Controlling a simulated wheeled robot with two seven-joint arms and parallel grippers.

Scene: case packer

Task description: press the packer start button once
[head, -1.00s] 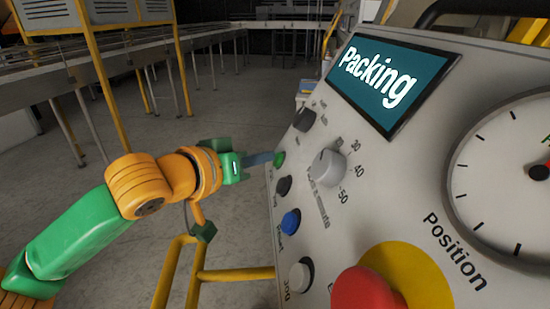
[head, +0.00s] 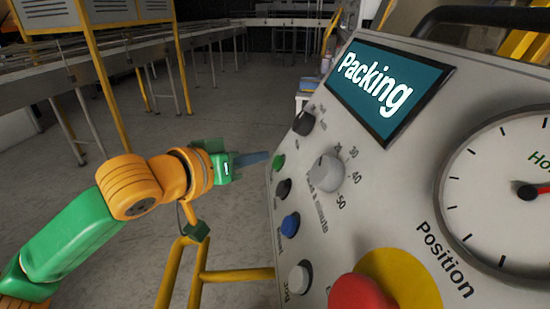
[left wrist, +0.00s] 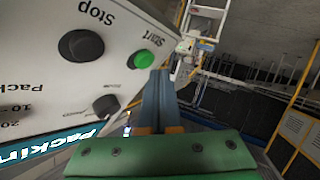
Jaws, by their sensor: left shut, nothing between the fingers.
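The green start button (head: 279,161) sits on the left edge of the sloped grey control panel (head: 400,190). In the left wrist view the green button (left wrist: 141,59) is under the word "Start", beside a black stop button (left wrist: 81,46). My left gripper (head: 262,157) is shut and empty, its fingers pointing at the panel. In the head view a small gap shows between its tips and the green button. In the left wrist view the fingertips (left wrist: 161,75) are just right of the button, apart from it. The screen (head: 388,84) reads "Packing". My right gripper is not in view.
Below the green button are a black button (head: 284,187), a blue button (head: 290,224) and a white one (head: 300,276). A grey knob (head: 326,172), a black knob (head: 303,122) and a big red button (head: 358,293) are nearby. A yellow rail (head: 235,274) runs below my arm.

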